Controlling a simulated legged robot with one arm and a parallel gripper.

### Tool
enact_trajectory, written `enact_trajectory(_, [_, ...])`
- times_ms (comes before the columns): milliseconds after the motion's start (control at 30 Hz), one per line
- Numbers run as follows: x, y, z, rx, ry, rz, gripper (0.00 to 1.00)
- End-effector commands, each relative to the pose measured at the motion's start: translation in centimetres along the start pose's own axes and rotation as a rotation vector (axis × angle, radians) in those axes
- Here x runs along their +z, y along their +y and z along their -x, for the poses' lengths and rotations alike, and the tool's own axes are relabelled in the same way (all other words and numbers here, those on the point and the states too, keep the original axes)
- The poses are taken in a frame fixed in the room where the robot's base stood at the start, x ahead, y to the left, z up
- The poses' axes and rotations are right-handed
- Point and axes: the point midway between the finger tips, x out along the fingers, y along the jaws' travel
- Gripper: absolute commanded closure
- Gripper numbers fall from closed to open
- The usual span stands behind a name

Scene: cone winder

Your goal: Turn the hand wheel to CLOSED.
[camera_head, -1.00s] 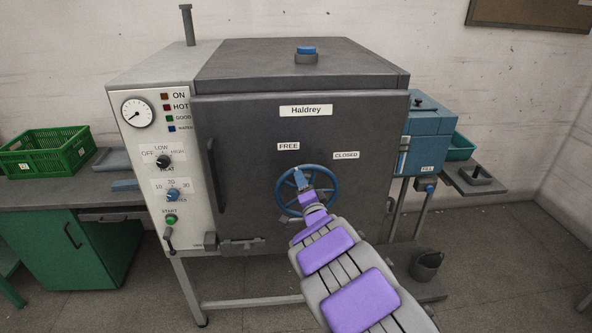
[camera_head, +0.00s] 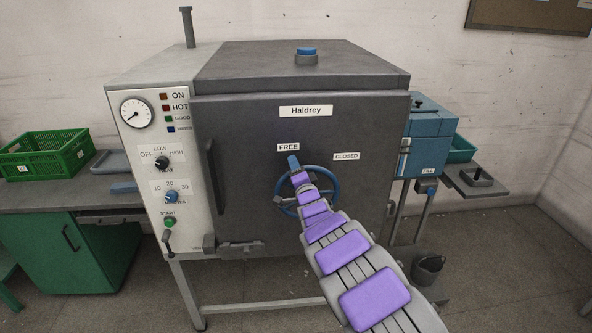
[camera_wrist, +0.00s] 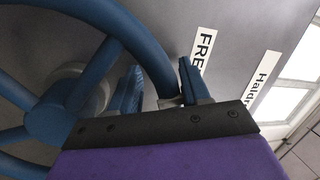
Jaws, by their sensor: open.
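The blue hand wheel (camera_head: 337,184) is on the front of the dark grey machine door, below the white FREE label (camera_head: 288,147) and CLOSED label (camera_head: 346,156). CLOSED is to the right of FREE. My gripper (camera_head: 295,168) is at the wheel's upper-left rim, just under FREE, and my arm hides much of the wheel. In the wrist view my open gripper (camera_wrist: 158,82) has a blue finger on either side of the wheel rim, apparently not clamped. The wheel's hub and spokes (camera_wrist: 50,122) show at left.
A white control panel (camera_head: 150,190) with knobs is left of the door. A door handle (camera_head: 215,175) stands out left of the wheel. A blue box (camera_head: 430,135) is at the right, with a bucket (camera_head: 428,268) on the floor below.

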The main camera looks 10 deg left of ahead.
Motion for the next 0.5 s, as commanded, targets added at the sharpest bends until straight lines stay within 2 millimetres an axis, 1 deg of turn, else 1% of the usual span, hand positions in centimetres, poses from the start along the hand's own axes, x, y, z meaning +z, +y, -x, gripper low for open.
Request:
enact_trajectory(167, [0.00,0.03,0.01,0.001,0.000,0.000,0.54])
enact_trajectory(200, [0.00,0.04,0.01,0.001,0.000,0.000,0.56])
enact_trajectory(500, [0.01,0.10,0.02,0.002,0.000,0.000,0.84])
